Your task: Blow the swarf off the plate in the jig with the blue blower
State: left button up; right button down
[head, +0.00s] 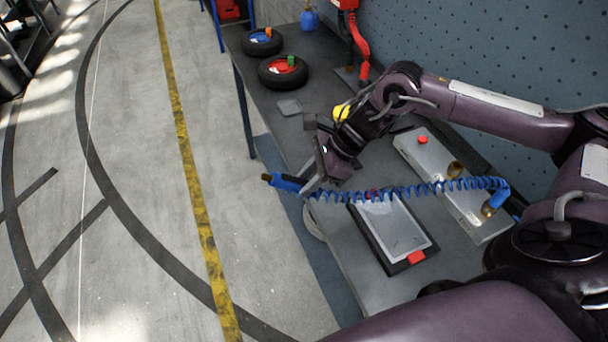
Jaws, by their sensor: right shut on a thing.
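The blue blower (287,183) is held in my right gripper (310,186), its dark tip pointing left, past the bench's left edge and over the floor. A coiled blue hose (430,188) runs from it to the right, across the far end of the jig. The light grey plate (393,232) lies in the dark-framed jig (369,245), with a red block (416,257) at its near right corner. The blower is to the left of the plate and not pointed at it. Swarf on the plate is too small to make out. My left gripper is out of view.
A long grey metal unit (450,185) with a red knob lies right of the jig. Two black round trays (283,72) (262,43) and a blue bottle (309,20) stand at the bench's far end. A perforated wall bounds the right; open floor lies left.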

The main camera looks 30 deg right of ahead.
jog(key=shift+s+d+f, duration=0.3)
jog(key=shift+s+f, duration=0.05)
jog(key=shift+w+d, duration=0.25)
jog(key=shift+w, duration=0.4)
jog(key=shift+w+d, duration=0.25)
jog(key=shift+w, duration=0.4)
dwell(0.5)
jog(key=shift+s+r, duration=0.1)
dwell(0.3)
jog(key=c, duration=1.7)
grip_release()
jog(key=shift+c, duration=0.2)
grip_shut()
